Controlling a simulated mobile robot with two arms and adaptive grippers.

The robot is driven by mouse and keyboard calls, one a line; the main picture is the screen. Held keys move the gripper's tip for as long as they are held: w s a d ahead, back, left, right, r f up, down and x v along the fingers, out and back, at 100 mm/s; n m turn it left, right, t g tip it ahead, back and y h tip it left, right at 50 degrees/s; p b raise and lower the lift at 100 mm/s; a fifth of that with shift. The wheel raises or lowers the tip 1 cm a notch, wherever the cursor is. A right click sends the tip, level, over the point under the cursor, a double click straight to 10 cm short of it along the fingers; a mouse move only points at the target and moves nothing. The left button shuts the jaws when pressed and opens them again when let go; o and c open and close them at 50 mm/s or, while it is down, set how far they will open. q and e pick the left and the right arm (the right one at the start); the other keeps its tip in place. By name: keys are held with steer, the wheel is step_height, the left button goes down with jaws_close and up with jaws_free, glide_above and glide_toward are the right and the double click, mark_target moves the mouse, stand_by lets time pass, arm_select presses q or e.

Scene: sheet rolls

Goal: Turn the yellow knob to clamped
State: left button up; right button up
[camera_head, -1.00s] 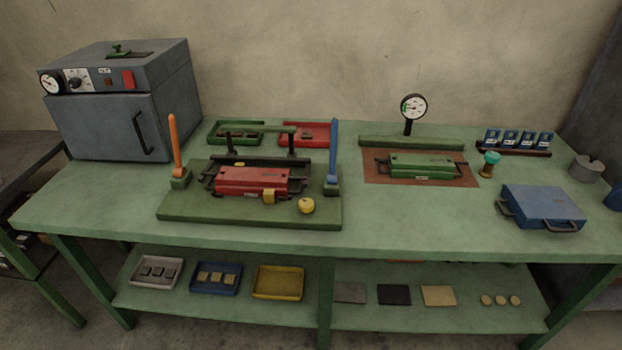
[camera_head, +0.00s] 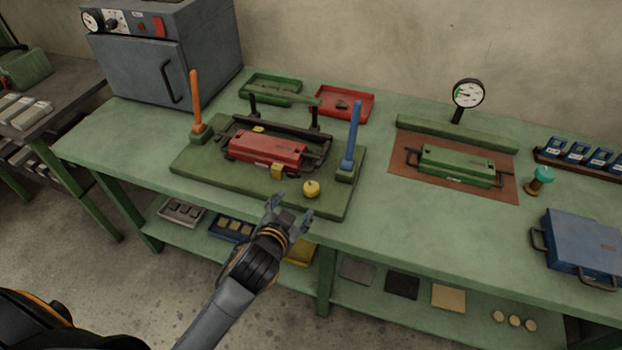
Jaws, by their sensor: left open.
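The yellow knob (camera_head: 311,188) sits at the front right corner of the green press base (camera_head: 215,172), in front of the blue lever (camera_head: 352,138). A red mould block (camera_head: 265,151) lies on the base, with a small yellow block (camera_head: 278,171) at its front edge. My left gripper (camera_head: 288,206) is open and empty, in front of the base's front edge and just left of the knob in the picture. It looks apart from the knob. My right gripper does not show.
The orange lever (camera_head: 195,100) stands at the base's left. A green tray (camera_head: 270,90) and a red tray (camera_head: 343,102) lie behind. A dial gauge (camera_head: 468,94), a green mould block (camera_head: 456,165) and a blue case (camera_head: 580,243) are to the right. The bench top between is clear.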

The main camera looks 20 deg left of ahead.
arm_select(q)
steer(key=w+d+r+m+t+h, duration=0.4)
steer(key=d+r+m+h, duration=0.15)
steer(key=r, duration=0.55)
steer(key=w+d+r+m+t+h, duration=0.35)
steer(key=d+r, duration=0.35)
steer(key=r, duration=0.5)
steer(key=s+d+m+g+h, duration=0.4)
steer(key=d+m+g+h, duration=0.9)
steer(key=m, duration=0.7)
steer(key=m+g+y, duration=0.3)
steer(key=g+y, duration=0.4)
steer(key=y, duration=1.4)
glide_toward(311, 186)
steer(key=f+p, duration=0.1)
steer(key=f, duration=0.3)
steer(key=f+p, duration=0.2)
steer(key=f, duration=0.2)
steer(key=shift+w+d+f, duration=0.15)
steer(key=shift+d+f, duration=0.05)
steer(key=shift+f, duration=0.2)
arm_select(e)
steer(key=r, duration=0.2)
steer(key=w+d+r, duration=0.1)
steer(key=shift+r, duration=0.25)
